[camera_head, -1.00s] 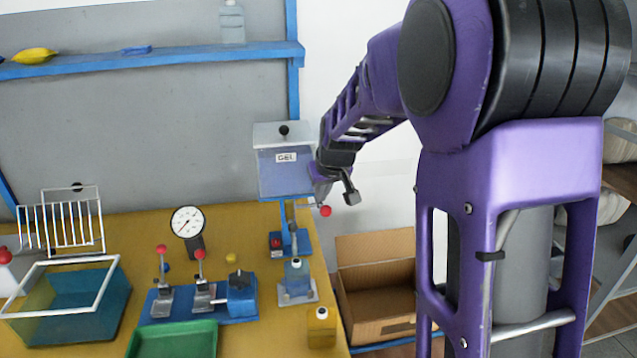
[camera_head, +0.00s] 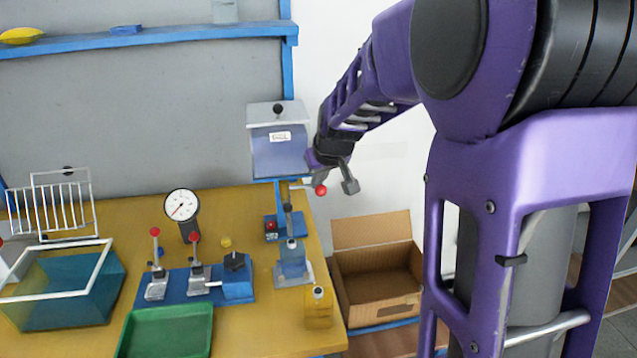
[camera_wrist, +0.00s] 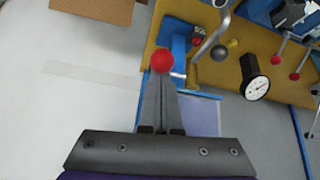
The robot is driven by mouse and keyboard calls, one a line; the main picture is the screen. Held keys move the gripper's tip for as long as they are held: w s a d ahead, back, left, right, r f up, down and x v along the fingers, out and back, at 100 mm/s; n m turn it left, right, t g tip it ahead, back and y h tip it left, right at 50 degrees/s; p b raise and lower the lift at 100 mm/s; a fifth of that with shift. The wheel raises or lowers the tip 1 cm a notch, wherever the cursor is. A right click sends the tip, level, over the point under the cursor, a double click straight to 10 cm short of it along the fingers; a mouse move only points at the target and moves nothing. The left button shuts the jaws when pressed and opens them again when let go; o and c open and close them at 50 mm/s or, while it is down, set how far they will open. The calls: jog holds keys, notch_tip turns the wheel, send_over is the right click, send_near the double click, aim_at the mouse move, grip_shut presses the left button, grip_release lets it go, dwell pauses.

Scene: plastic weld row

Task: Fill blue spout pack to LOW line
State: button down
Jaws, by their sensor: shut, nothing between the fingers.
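The dispenser labelled GEL (camera_head: 279,155) stands at the right end of the bench. A lever with a red knob (camera_head: 320,190) sticks out below its right side. A small translucent blue pack with a white top (camera_head: 291,254) stands upright in a holder below the dispenser; its fill level and LOW line are too small to read. My gripper (camera_head: 324,178) is at the red knob, right of the dispenser. In the wrist view my fingers (camera_wrist: 161,84) are shut together, with the red knob (camera_wrist: 162,62) just at their tips; I cannot tell whether they touch it.
A blue fixture with red-knobbed levers (camera_head: 210,284), a gauge (camera_head: 182,205), a green tray (camera_head: 168,335) and a blue tank (camera_head: 65,300) lie further left. An open cardboard box (camera_head: 375,285) is right of the bench.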

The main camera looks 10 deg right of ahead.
jog(key=shift+s+f+t+b, duration=0.15)
jog(key=shift+f+t+b, duration=0.15)
jog(key=shift+b, duration=0.4)
jog(key=shift+f+b, duration=0.1)
jog(key=shift+b, duration=0.2)
jog(key=s+f+b, duration=0.1)
jog(key=b, duration=0.2)
jog(key=shift+f, duration=0.25)
jog(key=shift+s+r, duration=0.1)
dwell(4.8)
